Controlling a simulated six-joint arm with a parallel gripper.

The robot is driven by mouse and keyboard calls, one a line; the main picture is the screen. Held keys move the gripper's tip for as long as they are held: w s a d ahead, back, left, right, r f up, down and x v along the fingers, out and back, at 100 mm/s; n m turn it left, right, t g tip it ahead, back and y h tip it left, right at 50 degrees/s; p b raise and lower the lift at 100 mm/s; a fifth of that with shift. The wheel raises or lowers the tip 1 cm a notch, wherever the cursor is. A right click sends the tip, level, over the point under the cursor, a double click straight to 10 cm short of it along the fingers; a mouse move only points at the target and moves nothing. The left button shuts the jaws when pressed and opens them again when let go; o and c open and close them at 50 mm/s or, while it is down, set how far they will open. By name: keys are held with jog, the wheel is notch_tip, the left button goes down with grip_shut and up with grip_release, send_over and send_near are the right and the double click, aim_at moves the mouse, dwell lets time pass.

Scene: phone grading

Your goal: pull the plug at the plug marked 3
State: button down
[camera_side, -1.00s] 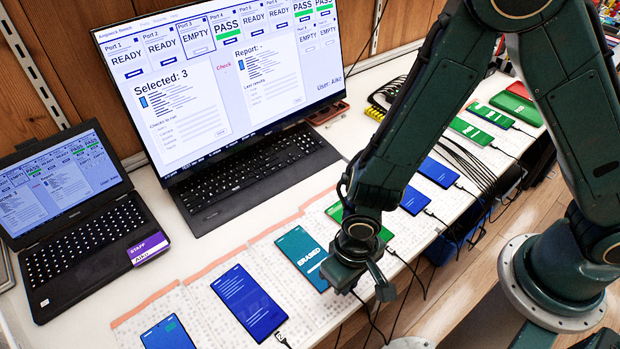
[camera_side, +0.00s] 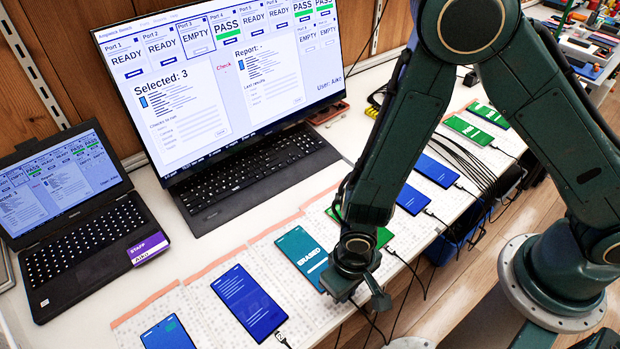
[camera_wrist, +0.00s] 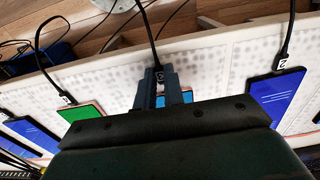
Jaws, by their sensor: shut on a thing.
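My gripper (camera_wrist: 161,86) is shut on a small dark plug (camera_wrist: 159,76) with a light label, probably the 3; the mark is too small to read surely. Its cable runs up out of the wrist view. The teal phone marked ERASED (camera_side: 302,257) lies on the mat beside my gripper (camera_side: 360,291) in the side view; a bit of its screen (camera_wrist: 174,99) shows between the fingers. My gripper hides whether plug and phone still touch. The monitor (camera_side: 215,75) shows Selected: 3 and Port 3 as EMPTY.
The plug marked 2 (camera_wrist: 283,64) sits at a blue phone (camera_wrist: 277,93) on the right of the wrist view. A green phone (camera_wrist: 79,114) with its plug (camera_wrist: 67,98) is on the left. A laptop (camera_side: 70,215) and keyboard (camera_side: 250,175) stand behind.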

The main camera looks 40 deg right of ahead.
jog(key=c, duration=1.4)
grip_release()
jog(key=shift+c, duration=0.2)
jog(key=shift+r, duration=0.15)
jog(key=shift+r, duration=2.85)
jog(key=shift+r, duration=0.1)
